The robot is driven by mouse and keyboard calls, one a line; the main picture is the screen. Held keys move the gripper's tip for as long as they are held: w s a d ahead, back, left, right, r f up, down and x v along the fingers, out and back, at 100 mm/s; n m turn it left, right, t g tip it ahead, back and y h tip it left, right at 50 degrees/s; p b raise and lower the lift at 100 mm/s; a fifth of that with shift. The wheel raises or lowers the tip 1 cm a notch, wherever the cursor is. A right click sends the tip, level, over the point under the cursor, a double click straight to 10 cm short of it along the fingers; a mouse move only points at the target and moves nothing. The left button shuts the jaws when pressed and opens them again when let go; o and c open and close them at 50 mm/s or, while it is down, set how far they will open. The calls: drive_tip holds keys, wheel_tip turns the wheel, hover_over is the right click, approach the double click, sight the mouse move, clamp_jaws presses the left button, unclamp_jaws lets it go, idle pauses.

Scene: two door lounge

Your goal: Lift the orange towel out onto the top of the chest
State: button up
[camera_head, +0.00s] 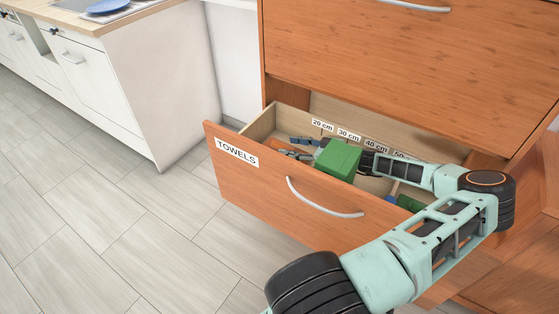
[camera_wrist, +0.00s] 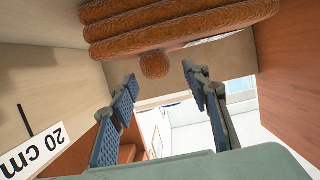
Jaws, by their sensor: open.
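The orange towel (camera_wrist: 170,22) shows in the wrist view as thick fuzzy folds across the top, with a rounded end hanging down the middle. In the head view only a small orange patch (camera_head: 279,146) shows at the left end of the open drawer; I cannot tell if it is towel. My gripper (camera_wrist: 160,77) is open, its two blue-padded fingers apart on either side below the towel's rounded end. In the head view my gripper (camera_head: 293,147) is low inside the drawer (camera_head: 233,165). The chest (camera_head: 400,45) is wooden; its top is out of view.
The drawer front carries a TOWELS label (camera_head: 236,151) and a curved handle (camera_head: 325,202). Length labels (camera_head: 348,135) line the drawer's back. A white cabinet (camera_head: 165,85) stands left. The floor (camera_head: 110,225) in front is clear.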

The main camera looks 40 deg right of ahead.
sight(285, 146)
drive_tip(key=x, duration=0.3)
drive_tip(key=shift+w+a+f, duration=0.1)
drive_tip(key=shift+w+a, duration=0.05)
drive_tip(key=shift+w, duration=0.05)
clamp_jaws()
